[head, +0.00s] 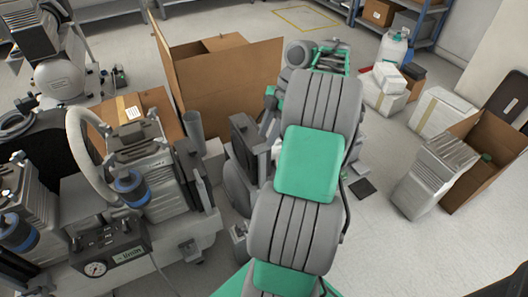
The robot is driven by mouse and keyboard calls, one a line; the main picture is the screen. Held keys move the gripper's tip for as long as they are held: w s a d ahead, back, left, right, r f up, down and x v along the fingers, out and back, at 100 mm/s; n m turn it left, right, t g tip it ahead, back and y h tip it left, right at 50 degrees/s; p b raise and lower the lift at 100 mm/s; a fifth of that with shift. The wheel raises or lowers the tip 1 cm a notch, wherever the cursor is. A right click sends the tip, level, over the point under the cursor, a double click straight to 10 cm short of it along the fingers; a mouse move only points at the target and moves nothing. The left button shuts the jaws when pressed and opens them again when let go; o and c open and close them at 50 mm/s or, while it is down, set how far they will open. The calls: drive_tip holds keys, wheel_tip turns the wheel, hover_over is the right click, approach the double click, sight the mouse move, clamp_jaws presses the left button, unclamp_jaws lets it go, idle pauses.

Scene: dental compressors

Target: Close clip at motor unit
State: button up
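A motor unit with grey ribbed housings (140,145) stands on the left, with blue-capped cylinders and a thick pale hose (78,150) curving over it. I cannot make out a clip on it. My grey and green arm rises through the middle of the head view.
A control box with a gauge (112,254) is at the front left. An open cardboard box (225,85) stands behind the machines. White wrapped packages (430,175) and an open carton (488,165) stand on the right. The floor right of my arm is mostly clear.

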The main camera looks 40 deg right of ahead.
sight(263, 145)
drive_tip(key=b+x, duration=0.2)
drive_tip(key=x, duration=0.1)
drive_tip(key=shift+a+f, duration=0.1)
drive_tip(key=shift+f, duration=0.3)
drive_tip(key=shift+w, duration=0.1)
clamp_jaws()
